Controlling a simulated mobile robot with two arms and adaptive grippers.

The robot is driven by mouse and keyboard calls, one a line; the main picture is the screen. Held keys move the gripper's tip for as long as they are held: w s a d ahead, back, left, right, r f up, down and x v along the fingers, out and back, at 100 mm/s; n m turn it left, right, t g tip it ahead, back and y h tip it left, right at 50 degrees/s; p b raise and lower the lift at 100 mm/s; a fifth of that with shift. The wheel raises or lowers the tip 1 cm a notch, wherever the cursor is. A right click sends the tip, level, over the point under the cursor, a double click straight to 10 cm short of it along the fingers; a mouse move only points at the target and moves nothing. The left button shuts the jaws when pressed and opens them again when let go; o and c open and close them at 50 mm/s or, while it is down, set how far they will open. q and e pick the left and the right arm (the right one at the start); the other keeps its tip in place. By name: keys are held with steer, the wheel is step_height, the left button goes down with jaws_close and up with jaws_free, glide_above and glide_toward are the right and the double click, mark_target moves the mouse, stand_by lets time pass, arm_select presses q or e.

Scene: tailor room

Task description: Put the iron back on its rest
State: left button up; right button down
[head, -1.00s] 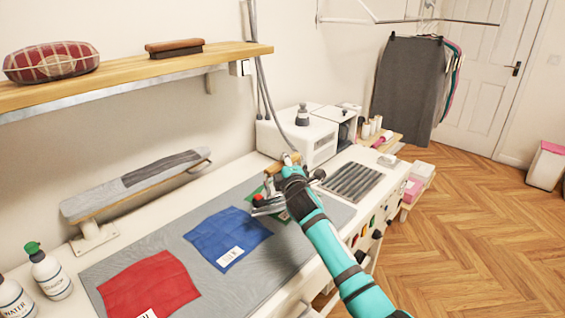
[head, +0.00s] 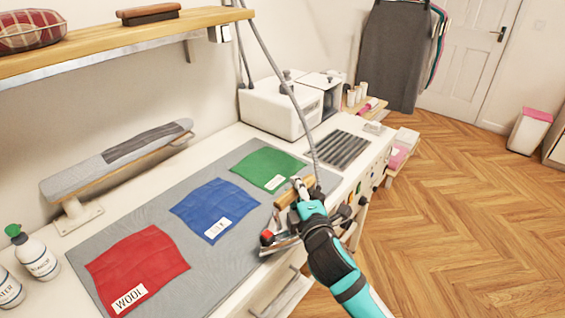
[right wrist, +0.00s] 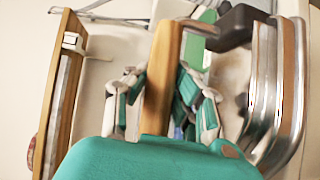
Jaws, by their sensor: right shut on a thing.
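The iron (head: 278,243) has a wooden handle and a silver body with a red knob. My right gripper (head: 299,193) is shut on its handle and holds it at the front edge of the worktop. The right wrist view also shows the iron's silver body (right wrist: 278,95) and its wooden handle between the fingers of my right gripper (right wrist: 160,95). A hose runs up from the iron. The dark ribbed rest (head: 342,150) lies empty on the worktop, beyond the iron and to its right. My left gripper is not in view.
A grey pressing mat (head: 210,262) bears red (head: 140,262), blue (head: 213,205) and green (head: 262,168) cloths. A white steam unit (head: 282,108) stands at the back. A sleeve board (head: 120,155) and wall shelf (head: 100,52) are left. Spray bottles (head: 38,258) stand at the near left.

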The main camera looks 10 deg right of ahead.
steer(key=s+d+f, duration=0.1)
steer(key=s, duration=1)
steer(key=s+d+f, duration=0.1)
steer(key=s+f, duration=0.1)
steer(key=s, duration=0.9)
steer(key=shift+d, duration=0.4)
steer(key=shift+w+d+r, duration=0.1)
steer(key=shift+w+r, duration=0.05)
